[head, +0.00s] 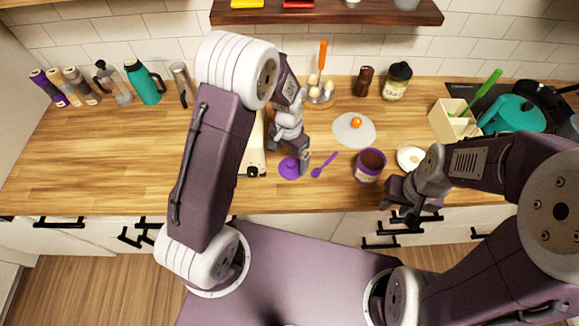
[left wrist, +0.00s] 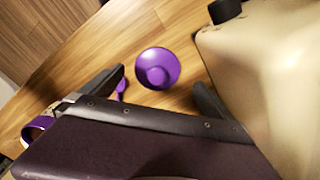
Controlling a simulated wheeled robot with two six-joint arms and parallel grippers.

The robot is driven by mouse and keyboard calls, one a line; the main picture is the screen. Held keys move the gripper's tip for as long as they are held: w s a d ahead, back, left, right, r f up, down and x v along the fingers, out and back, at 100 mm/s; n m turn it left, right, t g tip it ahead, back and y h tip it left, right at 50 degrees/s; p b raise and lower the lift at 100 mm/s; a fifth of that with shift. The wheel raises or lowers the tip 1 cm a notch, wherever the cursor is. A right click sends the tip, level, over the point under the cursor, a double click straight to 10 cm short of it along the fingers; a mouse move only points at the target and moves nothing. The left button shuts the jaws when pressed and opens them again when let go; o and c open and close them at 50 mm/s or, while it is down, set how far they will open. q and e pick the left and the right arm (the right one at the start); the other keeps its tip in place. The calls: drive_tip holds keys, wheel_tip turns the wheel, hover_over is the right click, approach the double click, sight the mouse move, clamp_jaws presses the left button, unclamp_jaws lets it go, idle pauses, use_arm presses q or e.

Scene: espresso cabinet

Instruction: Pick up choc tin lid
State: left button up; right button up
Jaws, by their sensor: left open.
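The purple choc tin lid (head: 288,170) lies on the wooden counter near its front edge. In the left wrist view the round lid (left wrist: 157,62) lies beyond and between my two finger ends, apart from them. My left gripper (head: 301,163) is open and empty, just above and beside the lid; its jaws also show in the left wrist view (left wrist: 160,95). The purple tin (head: 366,177) stands open to the right, with dark brown contents. My right gripper (head: 403,215) hangs at the counter's front edge, right of the tin; its opening is unclear.
A purple scoop (head: 325,164) lies right of the lid. A cream appliance (head: 254,160), partly hidden by my left arm, stands close on the left. Behind are a white disc with an orange knob (head: 345,137) and an egg holder (head: 320,97).

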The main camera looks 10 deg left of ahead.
sight(291, 162)
use_arm(q)
drive_tip(key=f, duration=0.2)
drive_tip(key=d+f+p, duration=0.1)
drive_tip(key=f, duration=0.1)
drive_tip(key=shift+f, duration=0.1)
drive_tip(key=shift+w+f, duration=0.15)
drive_tip(key=shift+f, duration=0.05)
drive_tip(key=shift+a, duration=0.25)
drive_tip(key=c, duration=0.6)
drive_tip(key=shift+d, duration=0.1)
drive_tip(key=c, duration=0.8)
drive_tip(key=shift+o, duration=0.2)
drive_tip(key=shift+r, duration=0.1)
